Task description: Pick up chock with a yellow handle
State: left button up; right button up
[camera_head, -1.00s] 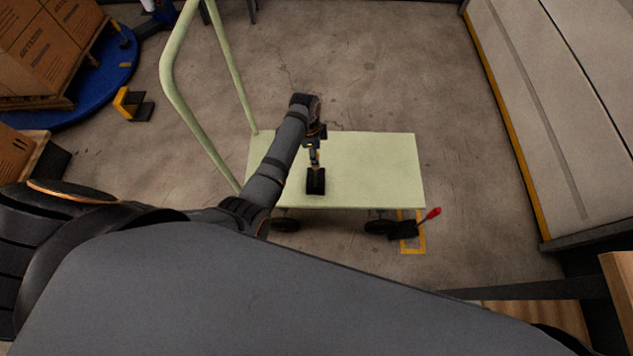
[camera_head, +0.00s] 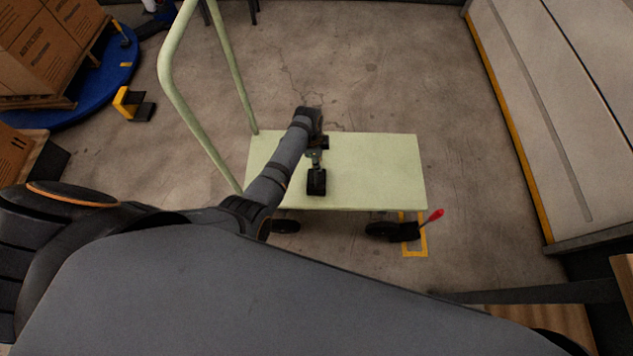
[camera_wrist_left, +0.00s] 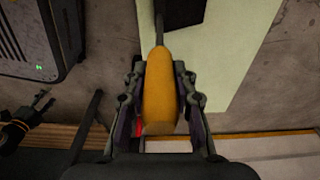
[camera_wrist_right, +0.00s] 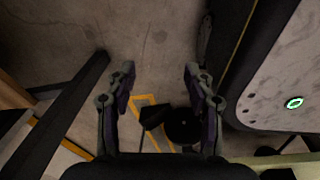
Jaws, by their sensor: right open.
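The chock with a yellow handle (camera_head: 317,182) is a black block on the pale green cart deck in the head view. My left gripper (camera_head: 316,152) is right over it and hides most of its handle. In the left wrist view the yellow handle (camera_wrist_left: 161,95) stands between the fingers of the left gripper (camera_wrist_left: 160,75). The fingertips are drawn in against both sides of the handle. The black block (camera_wrist_left: 180,12) shows at the top edge. I cannot tell any gap under the chock. My right gripper (camera_wrist_right: 158,70) is open and empty above the floor.
The cart (camera_head: 385,165) has a tall push handle (camera_head: 170,80) left of my left arm. A red-handled chock (camera_head: 405,232) lies on the floor by a cart wheel, at a yellow-marked square. Boxes (camera_head: 45,45) stand on a blue turntable (camera_head: 105,90). Open floor lies behind the cart.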

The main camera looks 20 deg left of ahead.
pick_arm(q)
grip_shut()
jog(key=shift+w+r, duration=0.1)
jog(key=shift+r, duration=0.1)
